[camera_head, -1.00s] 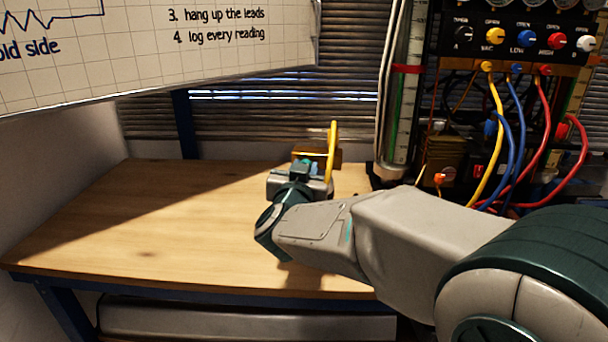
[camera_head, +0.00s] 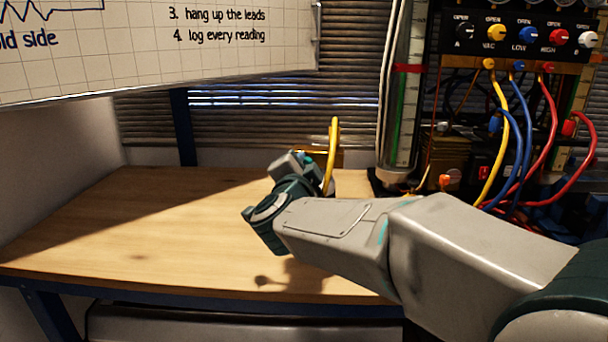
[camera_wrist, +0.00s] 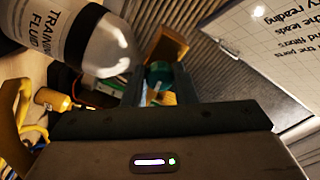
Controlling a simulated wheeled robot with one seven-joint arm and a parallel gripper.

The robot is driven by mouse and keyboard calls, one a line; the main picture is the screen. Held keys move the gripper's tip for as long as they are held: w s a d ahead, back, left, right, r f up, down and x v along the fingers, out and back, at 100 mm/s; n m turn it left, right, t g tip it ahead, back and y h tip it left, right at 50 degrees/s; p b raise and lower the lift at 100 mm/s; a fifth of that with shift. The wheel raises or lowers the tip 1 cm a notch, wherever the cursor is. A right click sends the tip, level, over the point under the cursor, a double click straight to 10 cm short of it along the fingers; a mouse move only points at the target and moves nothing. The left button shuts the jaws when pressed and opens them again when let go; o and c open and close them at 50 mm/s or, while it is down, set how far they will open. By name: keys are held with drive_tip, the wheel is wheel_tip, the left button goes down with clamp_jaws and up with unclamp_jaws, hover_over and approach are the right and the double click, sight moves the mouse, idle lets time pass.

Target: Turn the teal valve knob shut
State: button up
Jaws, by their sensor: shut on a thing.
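The teal valve knob (camera_wrist: 159,76) sits between the two fingers of my gripper (camera_wrist: 160,88) in the wrist view, in front of a brass-yellow body (camera_wrist: 164,46). My gripper is shut on the knob, and its fingers hide the knob's sides. In the head view my gripper (camera_head: 304,163) is at the back of the wooden bench, tilted, beside an upright yellow loop (camera_head: 333,145). The knob is mostly hidden there by my wrist. I cannot tell how far the knob is turned.
A clear bottle labelled training fluid (camera_wrist: 88,40) is close to my gripper's left in the wrist view. A panel with several coloured knobs (camera_head: 520,35) and hanging leads (camera_head: 518,140) stands right. A whiteboard (camera_head: 150,50) hangs upper left. The bench's left part (camera_head: 130,225) is clear.

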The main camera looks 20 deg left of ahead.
drive_tip(key=shift+f+m+b, duration=0.1)
drive_tip(key=shift+m+b, duration=0.25)
drive_tip(key=shift+m, duration=0.25)
drive_tip(key=o, duration=1)
drive_tip(key=shift+s, duration=0.1)
drive_tip(key=p+v, duration=0.1)
drive_tip(key=v, duration=1.2)
drive_tip(key=shift+s+p, duration=0.4)
